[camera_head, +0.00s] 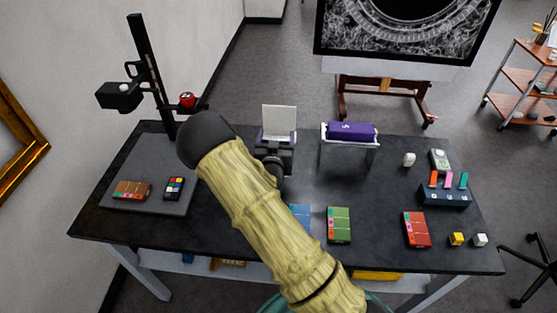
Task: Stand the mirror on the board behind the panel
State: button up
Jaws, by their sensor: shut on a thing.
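A pale square plate (279,118), which looks like the mirror, stands upright at the far middle of the table. My gripper (276,146) is at its lower edge and shut on it; my wrist and arm hide part of the grip. I cannot tell whether the plate's foot touches the table. A grey board (147,204) lies flat on the table's left part. On it are a small brown block with coloured patches (132,190), possibly the panel, and a dark colour chart (173,188) to its right. The board's right side is partly behind my arm.
A black camera stand (148,75) with a red knob rises at the board's back. A purple roll (350,131) rests on a clear rack right of the plate. Green (339,225) and red (416,229) boxes and a blue holder (444,196) stand on the right.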

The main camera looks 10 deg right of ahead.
jog(key=shift+f, duration=1.55)
jog(key=shift+w+f+p, duration=0.15)
jog(key=shift+f+p, duration=0.65)
jog(key=shift+f, duration=1.2)
jog(key=shift+d+f, duration=0.1)
jog(key=shift+d, duration=0.1)
jog(key=shift+s+a, duration=0.1)
jog(key=shift+s, duration=0.1)
